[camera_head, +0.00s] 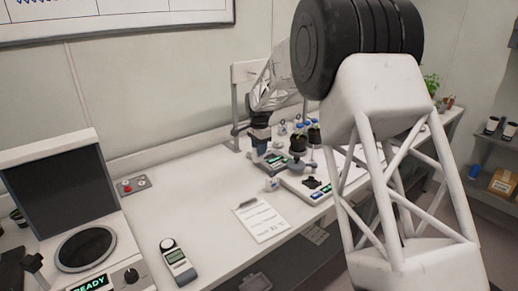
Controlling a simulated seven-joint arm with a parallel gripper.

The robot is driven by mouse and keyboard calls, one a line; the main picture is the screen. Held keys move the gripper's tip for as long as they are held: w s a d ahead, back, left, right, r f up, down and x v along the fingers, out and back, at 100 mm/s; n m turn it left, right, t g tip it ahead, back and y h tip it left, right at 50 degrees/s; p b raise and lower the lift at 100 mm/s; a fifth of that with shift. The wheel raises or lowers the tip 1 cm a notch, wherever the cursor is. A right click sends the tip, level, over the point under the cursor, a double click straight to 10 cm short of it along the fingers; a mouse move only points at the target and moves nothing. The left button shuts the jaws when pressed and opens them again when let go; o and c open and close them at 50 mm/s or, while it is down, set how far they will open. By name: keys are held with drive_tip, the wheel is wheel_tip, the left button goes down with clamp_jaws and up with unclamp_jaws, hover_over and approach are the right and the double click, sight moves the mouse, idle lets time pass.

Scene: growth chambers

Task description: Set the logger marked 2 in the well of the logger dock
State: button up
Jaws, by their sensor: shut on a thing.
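My gripper (260,143) is small and far off at the middle of the bench, pointing down. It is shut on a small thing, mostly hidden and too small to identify. Right below it is a dark low device with a lit green display (277,160); I cannot tell whether it is the logger dock. A small whitish round object (271,184) sits on the bench just in front of that device. No mark 2 is readable on anything, so I cannot pick out the logger for certain.
A clipboard (261,218), a handheld meter (177,261) and a machine reading READY (86,248) are nearer.

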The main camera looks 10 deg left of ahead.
drive_tip(key=shift+w, duration=0.2)
drive_tip(key=w+d, duration=0.3)
drive_tip(key=w, duration=1.1)
drive_tip(key=shift+w+d+r+n, duration=0.15)
drive_tip(key=shift+w+r+n, duration=0.1)
drive_tip(key=shift+n, duration=0.15)
drive_tip(key=shift+f, duration=0.2)
idle(0.4)
drive_tip(key=shift+f, duration=2.7)
drive_tip(key=shift+f, duration=1.65)
idle(0.5)
drive_tip(key=o, duration=1)
